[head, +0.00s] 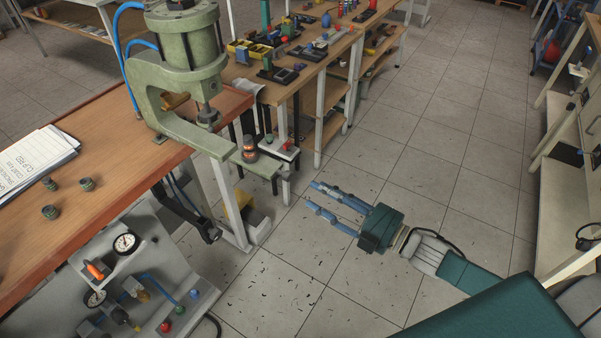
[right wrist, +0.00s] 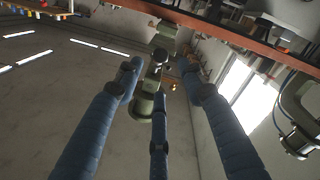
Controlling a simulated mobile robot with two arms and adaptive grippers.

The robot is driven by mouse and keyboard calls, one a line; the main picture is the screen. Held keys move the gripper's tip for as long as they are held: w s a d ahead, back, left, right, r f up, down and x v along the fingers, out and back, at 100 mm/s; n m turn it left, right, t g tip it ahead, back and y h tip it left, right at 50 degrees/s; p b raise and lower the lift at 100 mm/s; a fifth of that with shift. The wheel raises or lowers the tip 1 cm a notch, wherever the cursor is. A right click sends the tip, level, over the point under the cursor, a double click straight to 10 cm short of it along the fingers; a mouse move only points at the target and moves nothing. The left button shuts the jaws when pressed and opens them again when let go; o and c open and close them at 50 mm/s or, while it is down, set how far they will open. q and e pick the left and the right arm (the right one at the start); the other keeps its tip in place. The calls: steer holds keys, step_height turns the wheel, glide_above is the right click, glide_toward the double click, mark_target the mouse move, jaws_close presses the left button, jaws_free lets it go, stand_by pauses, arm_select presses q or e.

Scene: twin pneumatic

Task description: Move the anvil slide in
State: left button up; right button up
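The green press (head: 190,75) stands at the edge of the wooden bench. A light green plate (head: 262,166), which looks like the anvil slide, sticks out to the right of its base. A small dark pot with an orange band (head: 249,149) stands on this plate. My right gripper (head: 314,196) is open and empty, in the air over the floor, to the right of and below the plate in the head view. Its blue fingers (right wrist: 158,66) are spread in the right wrist view, with green machine parts beyond them. My left gripper is not in view.
The wooden bench (head: 105,130) holds several small dark cylinders (head: 86,184) and papers (head: 35,162). A grey panel with gauges (head: 126,243) is at the lower left. A small stand with a red button (head: 287,145) is close beside the plate. Open tiled floor lies right.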

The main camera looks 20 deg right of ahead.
mark_target(290, 178)
steer(key=p+x, duration=0.1)
steer(key=x, duration=0.4)
steer(key=shift+s+a+r, duration=0.1)
steer(key=shift+a+r, duration=0.1)
steer(key=p+x, duration=0.1)
steer(key=x, duration=0.3)
steer(key=shift+w+f, duration=0.15)
steer(key=shift+w, duration=0.25)
steer(key=shift+w+a+f, duration=0.1)
steer(key=shift+w+a, duration=0.2)
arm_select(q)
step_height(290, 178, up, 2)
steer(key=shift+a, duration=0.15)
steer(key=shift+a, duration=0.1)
arm_select(e)
steer(key=shift+c, duration=0.5)
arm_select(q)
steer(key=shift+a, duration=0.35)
arm_select(e)
jaws_close()
